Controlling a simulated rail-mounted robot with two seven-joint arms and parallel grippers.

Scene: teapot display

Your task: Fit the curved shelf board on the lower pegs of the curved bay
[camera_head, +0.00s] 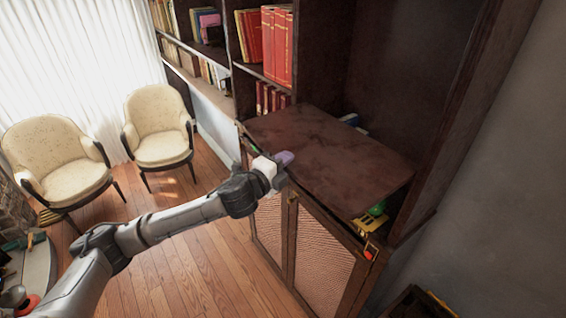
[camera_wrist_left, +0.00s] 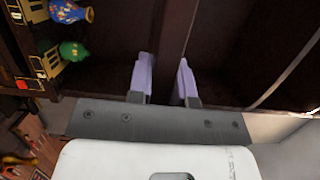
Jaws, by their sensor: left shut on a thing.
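The shelf board (camera_head: 330,150), dark brown with a curved front edge, lies roughly flat above the cabinet top in the open bay (camera_head: 405,65). My left gripper (camera_head: 282,161) is shut on the board's front left edge. In the left wrist view the pale purple fingers (camera_wrist_left: 164,80) stand on both sides of the board's edge (camera_wrist_left: 176,35). The pegs are not visible, and I cannot tell whether the board touches any. My right gripper is not in view.
A green pot (camera_head: 378,209) and brass-coloured pieces (camera_head: 367,223) stand under the board's right end. In the left wrist view a blue vase (camera_wrist_left: 68,11) shows nearby. Red books (camera_head: 277,45) fill the shelves to the left. Two cream chairs (camera_head: 158,125) stand on the floor.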

